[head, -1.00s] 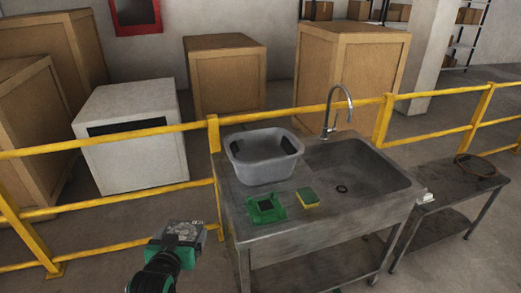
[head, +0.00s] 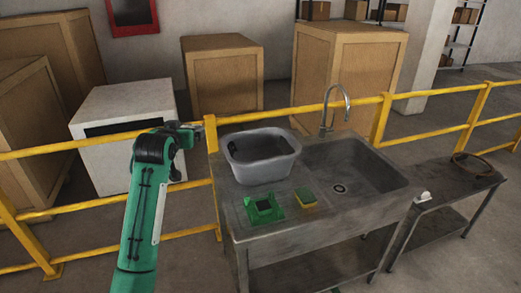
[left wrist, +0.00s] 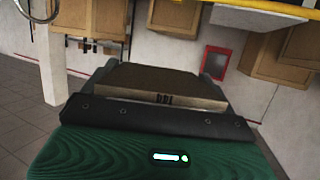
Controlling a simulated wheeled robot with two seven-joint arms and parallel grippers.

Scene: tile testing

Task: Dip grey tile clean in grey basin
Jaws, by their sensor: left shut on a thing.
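The grey basin (head: 288,165) stands upright on the left part of the metal sink counter. Its visible inside looks grey, and I cannot tell whether it holds water. My left gripper (head: 188,132) is raised by the yellow rail, left of the basin and apart from it. In the left wrist view it is shut on a tile (left wrist: 160,88), a flat grey-brown slab with dark marks on its near edge. The tile is hard to make out in the head view. My right gripper is not in view.
The tap (head: 346,100) rises behind the empty sink bowl (head: 365,172). A yellow rail (head: 75,148) runs behind. A side table (head: 445,190) stands right.

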